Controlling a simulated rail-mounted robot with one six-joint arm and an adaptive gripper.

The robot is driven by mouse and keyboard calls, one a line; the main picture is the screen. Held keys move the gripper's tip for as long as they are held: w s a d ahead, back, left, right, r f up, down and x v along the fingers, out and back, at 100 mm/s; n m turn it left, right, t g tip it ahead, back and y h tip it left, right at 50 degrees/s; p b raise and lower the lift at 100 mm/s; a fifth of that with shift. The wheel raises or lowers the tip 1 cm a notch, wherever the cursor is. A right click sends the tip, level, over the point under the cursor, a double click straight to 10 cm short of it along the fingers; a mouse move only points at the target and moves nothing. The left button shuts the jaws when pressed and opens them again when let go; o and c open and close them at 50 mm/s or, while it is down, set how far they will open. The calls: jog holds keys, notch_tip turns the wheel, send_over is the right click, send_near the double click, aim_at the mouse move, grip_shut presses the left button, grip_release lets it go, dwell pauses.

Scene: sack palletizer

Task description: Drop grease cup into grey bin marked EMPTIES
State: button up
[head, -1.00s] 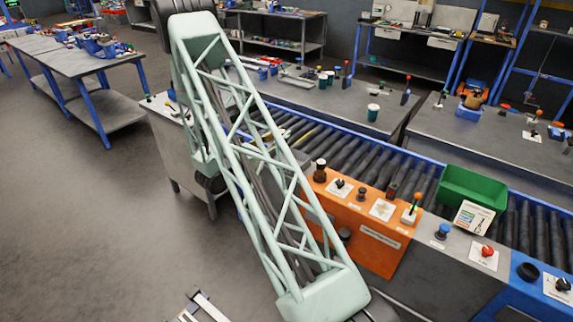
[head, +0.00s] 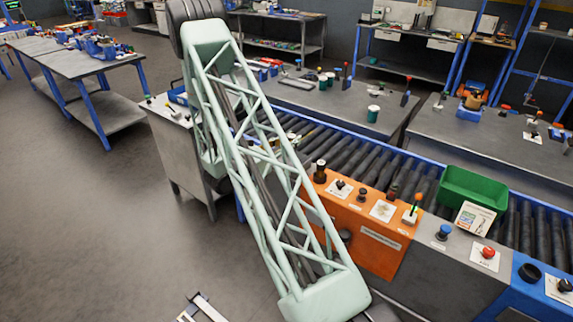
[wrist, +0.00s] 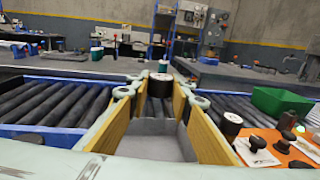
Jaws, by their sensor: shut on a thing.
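In the wrist view, my gripper (wrist: 160,92) has its yellow-padded fingers closed in on a small dark cup with a white top (wrist: 162,80), which looks like the grease cup. It sits upright between the fingertips, with the roller conveyor behind and below it. Its lower part is partly hidden by the fingers. My gripper does not show clearly in the head view, where my lattice arm link covers part of the conveyor. I cannot make out a grey bin marked EMPTIES in either view.
A green bin (head: 473,188) with a label card stands on the roller conveyor (head: 350,160). The orange panel (head: 362,215) carries knobs, a lever and a dark cup (wrist: 230,123). Grey workbenches (head: 330,98) with small items stand behind. Floor at left is clear.

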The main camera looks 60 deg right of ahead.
jog(key=shift+f+b, duration=1.1)
jog(key=shift+f, duration=1.55)
jog(key=o, duration=0.9)
jog(key=shift+o, duration=0.2)
jog(key=shift+a, duration=0.2)
jog(key=w+a, duration=0.2)
jog(key=a, duration=0.9)
jog(key=shift+a, duration=0.2)
jog(key=shift+r, duration=0.15)
